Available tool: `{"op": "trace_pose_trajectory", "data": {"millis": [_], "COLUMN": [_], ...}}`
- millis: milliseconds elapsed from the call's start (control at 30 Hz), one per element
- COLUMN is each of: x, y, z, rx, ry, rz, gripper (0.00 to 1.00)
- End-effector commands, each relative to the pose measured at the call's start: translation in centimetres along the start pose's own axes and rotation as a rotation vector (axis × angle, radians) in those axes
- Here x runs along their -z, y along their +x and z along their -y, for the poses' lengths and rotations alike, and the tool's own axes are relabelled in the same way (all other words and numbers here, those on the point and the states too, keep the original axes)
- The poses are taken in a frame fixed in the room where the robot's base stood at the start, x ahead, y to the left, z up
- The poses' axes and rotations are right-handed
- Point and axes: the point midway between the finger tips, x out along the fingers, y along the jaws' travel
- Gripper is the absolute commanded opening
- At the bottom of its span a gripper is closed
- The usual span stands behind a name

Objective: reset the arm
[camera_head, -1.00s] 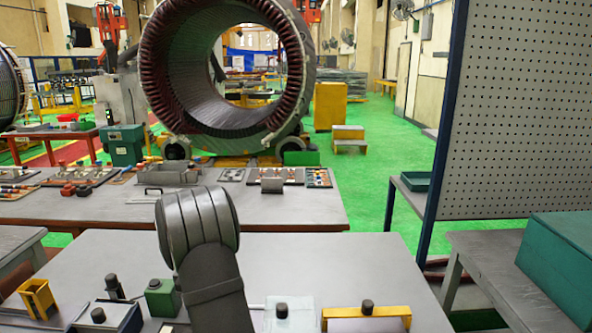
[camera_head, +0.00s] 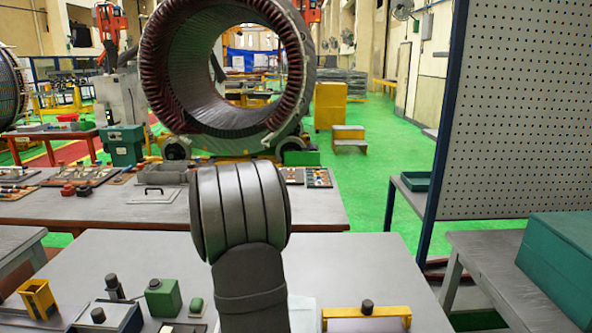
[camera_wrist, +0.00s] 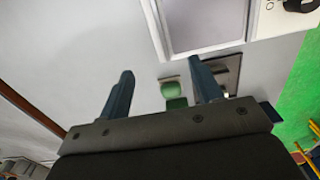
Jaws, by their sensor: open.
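My gripper (camera_wrist: 160,68) shows in the wrist view with two blue fingers spread apart and nothing between their tips. It is over a grey work table (camera_head: 120,255). A small green item (camera_wrist: 171,88) lies on the surface below, seen between the fingers. In the head view my dark, rounded arm link rises in front of the table, and the gripper is out of sight there. The arm hides part of the near table and part of the bench behind.
Behind is a bench with trays; a large stator (camera_head: 155,75) stands beyond. A perforated panel (camera_head: 510,110) and green box (camera_head: 562,255) are right.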

Motion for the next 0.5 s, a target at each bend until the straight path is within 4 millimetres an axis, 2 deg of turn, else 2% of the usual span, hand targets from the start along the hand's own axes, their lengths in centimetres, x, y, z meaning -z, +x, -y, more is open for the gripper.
{"op": "trace_pose_trajectory", "data": {"millis": [500], "x": [-4.6], "y": [1.3], "z": [-1.6], "rx": [-0.003], "ry": [0.526], "rz": [0.0], "gripper": [0.59]}}
